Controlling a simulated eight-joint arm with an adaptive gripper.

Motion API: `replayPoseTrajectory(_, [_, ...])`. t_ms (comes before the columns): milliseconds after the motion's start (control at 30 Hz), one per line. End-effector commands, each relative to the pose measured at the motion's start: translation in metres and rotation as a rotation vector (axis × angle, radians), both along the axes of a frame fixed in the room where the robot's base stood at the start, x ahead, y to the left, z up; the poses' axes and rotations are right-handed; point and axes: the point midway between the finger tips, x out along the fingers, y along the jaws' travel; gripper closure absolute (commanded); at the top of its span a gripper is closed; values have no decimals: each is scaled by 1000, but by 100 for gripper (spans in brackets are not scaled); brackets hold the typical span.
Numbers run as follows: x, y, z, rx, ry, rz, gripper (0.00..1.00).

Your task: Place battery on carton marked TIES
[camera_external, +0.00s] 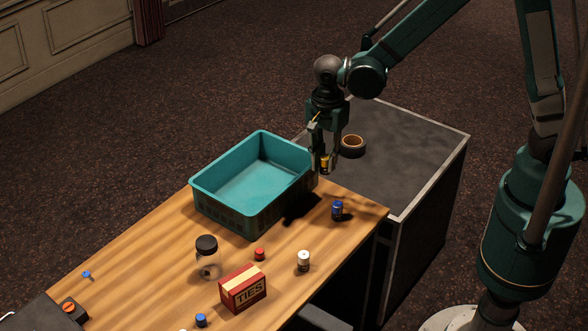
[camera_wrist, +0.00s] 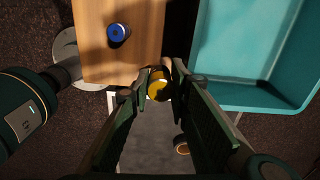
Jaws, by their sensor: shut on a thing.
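My gripper (camera_external: 324,160) is shut on a small yellow and dark cylinder, which looks like the battery (camera_external: 325,166). It is held in the air near the right end of the teal crate. In the wrist view the battery's yellow end (camera_wrist: 158,89) shows between the fingertips (camera_wrist: 160,76). The red carton marked TIES (camera_external: 243,293), with a pale strip across its top, stands at the front of the wooden desk, well below and left of my gripper. Nothing lies on its top. It does not show in the wrist view.
A teal crate (camera_external: 197,196), empty inside, stands at the desk's back. A blue cylinder (camera_external: 337,211), a white-topped bottle (camera_external: 304,262), a red-capped item (camera_external: 260,254) and a black-lidded jar (camera_external: 206,258) stand between my gripper and the carton. A tape roll (camera_external: 352,146) lies on the grey cabinet.

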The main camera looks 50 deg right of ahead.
Motion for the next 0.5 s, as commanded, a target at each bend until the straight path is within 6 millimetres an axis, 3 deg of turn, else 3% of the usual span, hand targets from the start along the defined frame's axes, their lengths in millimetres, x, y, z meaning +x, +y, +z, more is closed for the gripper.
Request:
replayPoseTrajectory(267, [10, 47, 12, 0, 0, 16, 95])
replayPoseTrajectory(500, [17, 116, 27, 0, 0, 38, 95])
